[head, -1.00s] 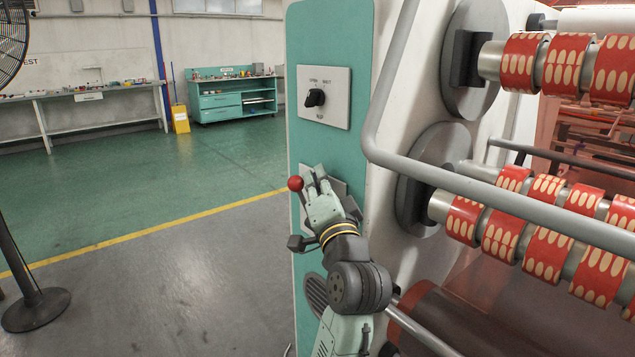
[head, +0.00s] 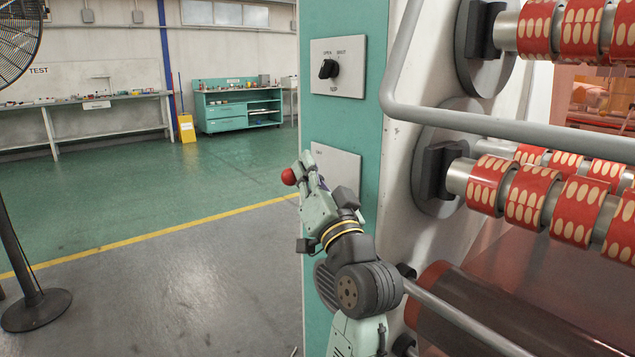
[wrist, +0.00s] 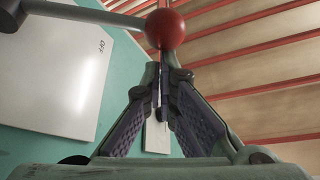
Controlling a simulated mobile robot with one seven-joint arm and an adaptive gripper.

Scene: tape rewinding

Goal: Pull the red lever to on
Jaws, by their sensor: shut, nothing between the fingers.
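The red lever's ball knob (head: 289,176) shows just left of my gripper (head: 303,162) in the head view. In the wrist view the red ball (wrist: 165,29) sits just beyond my shut fingertips (wrist: 161,72), on a grey rod (wrist: 85,12) that runs left to a dark pivot. The fingers are together with nothing between them. I cannot tell whether the fingertips touch the ball.
A black rotary knob (head: 328,69) is on a plate above the lever. A grey rail (head: 500,128) and rollers with red patterned tape (head: 540,197) stand to the right. The floor (head: 190,265) left of the panel is open. A black post base (head: 37,309) stands at the left.

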